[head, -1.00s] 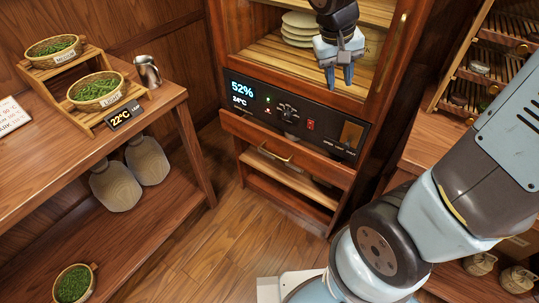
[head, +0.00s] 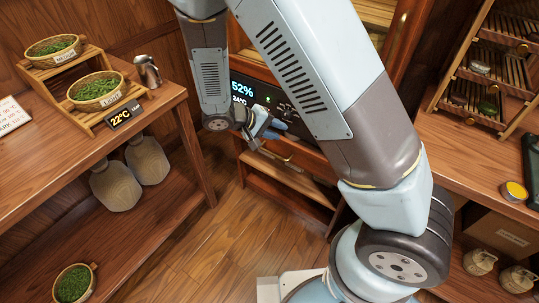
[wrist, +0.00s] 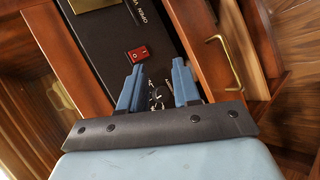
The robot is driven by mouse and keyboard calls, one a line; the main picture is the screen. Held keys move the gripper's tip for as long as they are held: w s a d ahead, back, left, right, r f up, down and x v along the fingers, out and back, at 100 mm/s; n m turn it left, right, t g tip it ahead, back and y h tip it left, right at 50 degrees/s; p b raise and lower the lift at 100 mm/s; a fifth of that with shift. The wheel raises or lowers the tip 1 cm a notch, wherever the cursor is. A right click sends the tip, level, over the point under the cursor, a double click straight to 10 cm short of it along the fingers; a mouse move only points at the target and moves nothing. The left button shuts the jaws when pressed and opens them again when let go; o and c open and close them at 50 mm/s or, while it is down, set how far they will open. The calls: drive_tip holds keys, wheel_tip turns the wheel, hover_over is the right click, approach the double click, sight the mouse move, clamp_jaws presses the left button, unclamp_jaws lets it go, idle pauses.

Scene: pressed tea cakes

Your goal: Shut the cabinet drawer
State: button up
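The cabinet drawer's wooden front (head: 255,158) stands under the black control panel and sticks out a little from the cabinet. Its brass handle (head: 281,158) is partly covered by my arm. In the wrist view the drawer front (wrist: 200,40) and handle (wrist: 230,65) are at the right of my fingers. My gripper (head: 272,128) is in front of the panel, just above the drawer. In the wrist view my gripper (wrist: 158,66) has its two blue fingers apart, with panel parts showing between them. It holds nothing.
The control panel (wrist: 110,25) has a red switch (wrist: 140,55) close to my fingertips. A wooden side table (head: 165,105) with tea baskets stands at the left. Another counter (head: 470,160) is at the right. The floor (head: 200,260) before the cabinet is clear.

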sight(273, 155)
drive_tip(key=s+a+f+n+t, duration=0.1)
drive_tip(key=a+f+n+t, duration=0.25)
drive_tip(key=f, duration=0.55)
drive_tip(key=s+a+f+n+t, duration=0.25)
drive_tip(key=a+f+t, duration=0.25)
drive_tip(key=f, duration=0.4)
drive_tip(key=x, duration=1.4)
drive_tip(key=shift+w+a+r, duration=0.1)
drive_tip(key=shift+w+r, duration=0.15)
drive_tip(key=shift+w, duration=0.3)
clamp_jaws()
